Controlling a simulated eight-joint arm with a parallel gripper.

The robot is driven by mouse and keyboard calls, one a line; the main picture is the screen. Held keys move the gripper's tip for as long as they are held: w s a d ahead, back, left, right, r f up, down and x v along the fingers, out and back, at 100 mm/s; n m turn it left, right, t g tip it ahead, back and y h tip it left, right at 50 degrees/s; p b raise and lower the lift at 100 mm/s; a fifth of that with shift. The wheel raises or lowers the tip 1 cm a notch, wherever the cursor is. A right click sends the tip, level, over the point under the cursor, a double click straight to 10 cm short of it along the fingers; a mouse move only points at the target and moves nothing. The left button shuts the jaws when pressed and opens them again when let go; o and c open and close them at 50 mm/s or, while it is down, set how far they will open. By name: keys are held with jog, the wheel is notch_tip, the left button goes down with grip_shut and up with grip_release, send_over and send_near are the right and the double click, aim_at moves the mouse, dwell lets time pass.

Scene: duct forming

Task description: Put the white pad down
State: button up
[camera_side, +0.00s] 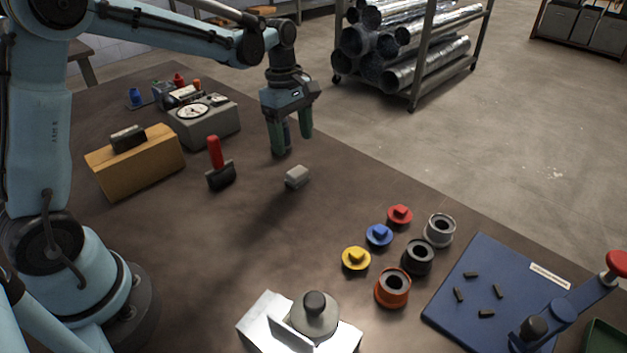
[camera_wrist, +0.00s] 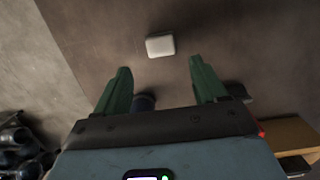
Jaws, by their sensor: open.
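The white pad (camera_side: 297,176), a small pale grey-white block, lies on the dark table (camera_side: 190,270) near the middle. It also shows in the wrist view (camera_wrist: 160,45), just beyond the fingertips and roughly centred between them. My gripper (camera_side: 293,146) has green fingers pointing down, behind the pad and a little above the table in the side view. The fingers are spread apart with nothing between them, and they show open in the wrist view too (camera_wrist: 160,66). The pad is apart from both fingers.
A red-handled tool (camera_side: 219,165) stands left of the pad. Coloured caps (camera_side: 379,235), rings (camera_side: 440,230), and a blue board (camera_side: 475,300) lie to the right. Table around the pad is clear.

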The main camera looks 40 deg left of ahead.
jog(key=s+d+r+m+t+y, duration=0.1)
jog(key=s+d+r+m+t, duration=0.15)
jog(key=s+r+m, duration=0.55)
jog(key=s+f+m+t, duration=0.3)
jog(key=s+m, duration=0.3)
jog(key=m, duration=0.4)
jog(key=shift+s+d+f+t, duration=0.2)
jog(key=shift+s+d+t, duration=0.1)
jog(key=shift+t, duration=0.55)
